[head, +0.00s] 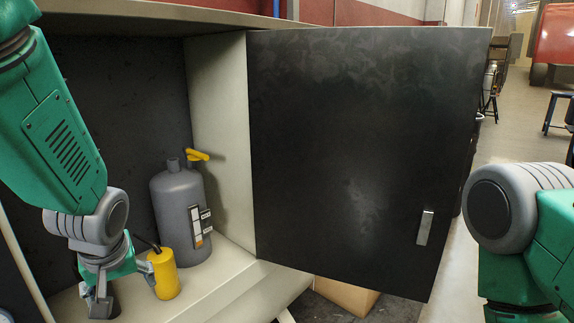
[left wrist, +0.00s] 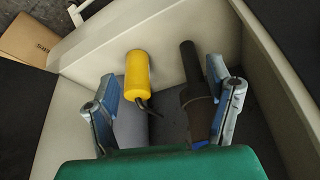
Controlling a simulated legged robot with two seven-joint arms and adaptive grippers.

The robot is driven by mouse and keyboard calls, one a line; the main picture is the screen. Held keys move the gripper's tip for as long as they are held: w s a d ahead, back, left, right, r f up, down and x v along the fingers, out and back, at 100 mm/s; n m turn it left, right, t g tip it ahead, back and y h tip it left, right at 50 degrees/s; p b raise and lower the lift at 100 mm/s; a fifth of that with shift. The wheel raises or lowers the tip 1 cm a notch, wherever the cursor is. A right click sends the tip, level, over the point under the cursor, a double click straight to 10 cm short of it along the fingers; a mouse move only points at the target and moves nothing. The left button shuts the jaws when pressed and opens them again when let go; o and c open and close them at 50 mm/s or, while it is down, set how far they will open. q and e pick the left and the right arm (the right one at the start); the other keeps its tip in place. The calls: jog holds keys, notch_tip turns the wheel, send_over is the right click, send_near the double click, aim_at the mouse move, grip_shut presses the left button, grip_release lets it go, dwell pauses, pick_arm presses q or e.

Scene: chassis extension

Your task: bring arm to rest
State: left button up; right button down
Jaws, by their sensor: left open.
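My left gripper (head: 118,290) is inside the open cabinet, low over its floor, pointing down. In the left wrist view its two fingers (left wrist: 160,80) are spread wide. A yellow cylinder (head: 163,274) stands just right of it; it also shows in the wrist view (left wrist: 138,75) with a thin black hose or cable. A dark cylinder (left wrist: 190,65) shows between the fingers in the wrist view, nearer the right finger; contact cannot be told. Of my right arm, only green and grey links show at the right edge; its gripper is out of view.
A grey bottle (head: 178,215) with a yellow handle stands behind the yellow cylinder. The cabinet's dark door (head: 350,150), with a metal handle (head: 425,228), stands open to the right. A cardboard box (head: 346,295) lies below it. A pale side wall (head: 222,140) bounds the compartment.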

pick_arm(q)
jog(key=s+f+m+g, duration=0.1)
jog(key=s+f+m, duration=0.1)
jog(key=s+f, duration=0.7)
jog(key=s+f+m+g+h, duration=0.1)
jog(key=s+f+m, duration=0.2)
jog(key=s+f, duration=0.5)
notch_tip(320, 180, down, 7)
jog(key=shift+s+d+r+h, duration=0.1)
jog(key=shift+s+d+h, duration=0.05)
jog(key=shift+s+h, duration=0.2)
jog(key=shift+o, duration=0.5)
jog(key=s+f+m+g, duration=0.1)
jog(key=s+f, duration=0.3)
jog(key=s, duration=0.4)
jog(key=shift+s+d+m+h, duration=0.25)
jog(key=shift+s+m+h, duration=0.15)
jog(key=shift+m, duration=0.2)
jog(key=shift+w, duration=0.1)
